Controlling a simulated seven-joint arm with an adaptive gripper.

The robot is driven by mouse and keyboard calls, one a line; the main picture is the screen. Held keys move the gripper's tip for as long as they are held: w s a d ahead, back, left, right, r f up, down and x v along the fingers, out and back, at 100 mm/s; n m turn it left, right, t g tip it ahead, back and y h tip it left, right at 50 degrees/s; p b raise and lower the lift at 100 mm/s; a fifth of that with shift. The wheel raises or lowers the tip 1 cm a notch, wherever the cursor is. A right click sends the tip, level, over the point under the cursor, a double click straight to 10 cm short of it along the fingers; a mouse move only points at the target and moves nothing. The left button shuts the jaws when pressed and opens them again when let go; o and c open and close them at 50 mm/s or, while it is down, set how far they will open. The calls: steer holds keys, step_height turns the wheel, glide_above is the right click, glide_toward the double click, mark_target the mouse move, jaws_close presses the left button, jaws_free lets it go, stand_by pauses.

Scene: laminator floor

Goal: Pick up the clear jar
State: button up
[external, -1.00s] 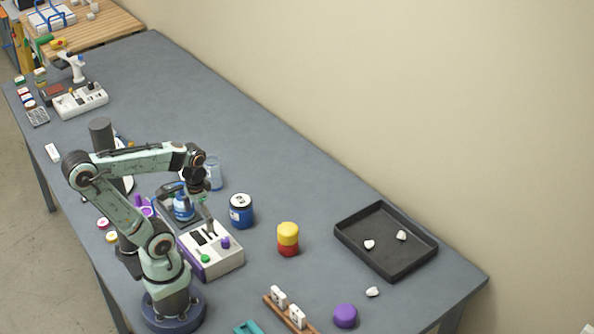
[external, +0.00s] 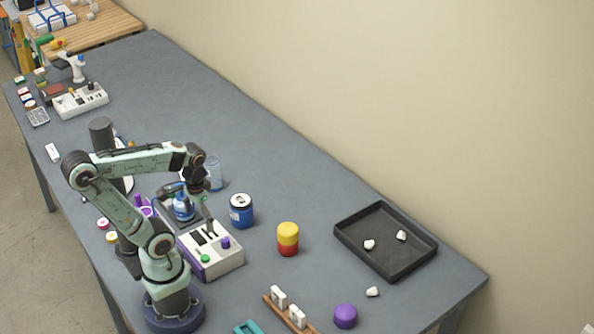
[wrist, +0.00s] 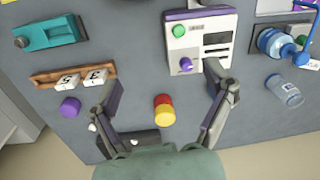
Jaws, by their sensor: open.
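The clear jar (external: 214,173) stands on the grey table just behind and to the right of my gripper (external: 200,192) in the external view, partly hidden by my wrist. In the wrist view the clear, blue-tinted jar (wrist: 286,90) is at the right edge, outside my right finger. My gripper (wrist: 162,76) is open in the wrist view, with its fingers spread wide and nothing between them but table and a red and yellow cylinder farther off.
A white and purple machine (external: 212,252) and a blue bottle (external: 183,207) are close by. A blue can (external: 241,212), the red and yellow cylinder (external: 288,239) and a dark tray (external: 345,240) stand to the right. The table behind the jar is clear.

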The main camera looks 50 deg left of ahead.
steer(key=w+d+r+n+t+h, duration=0.2)
steer(key=w+r+n+t, duration=0.15)
steer(key=w, duration=0.35)
steer(key=w+d+r+n+t+h, duration=0.1)
steer(key=w+d+r+n+t, duration=0.1)
steer(key=w+d+r+n, duration=0.3)
steer(key=w+r+n+t+h, duration=0.1)
steer(key=w+n+t+h, duration=0.1)
steer(key=w, duration=0.6)
steer(key=w+a+n+t+h, duration=0.2)
steer(key=w+a+n+t, duration=0.2)
steer(key=w+a+n, duration=0.75)
steer(key=w+a+f+n+t+y, duration=0.15)
steer(key=a+f+n, duration=0.3)
steer(key=a, duration=0.85)
steer(key=n+t+y, duration=0.1)
steer(key=n+y, duration=0.4)
steer(key=n, duration=0.3)
glide_toward(217, 159)
steer(key=x, duration=0.8)
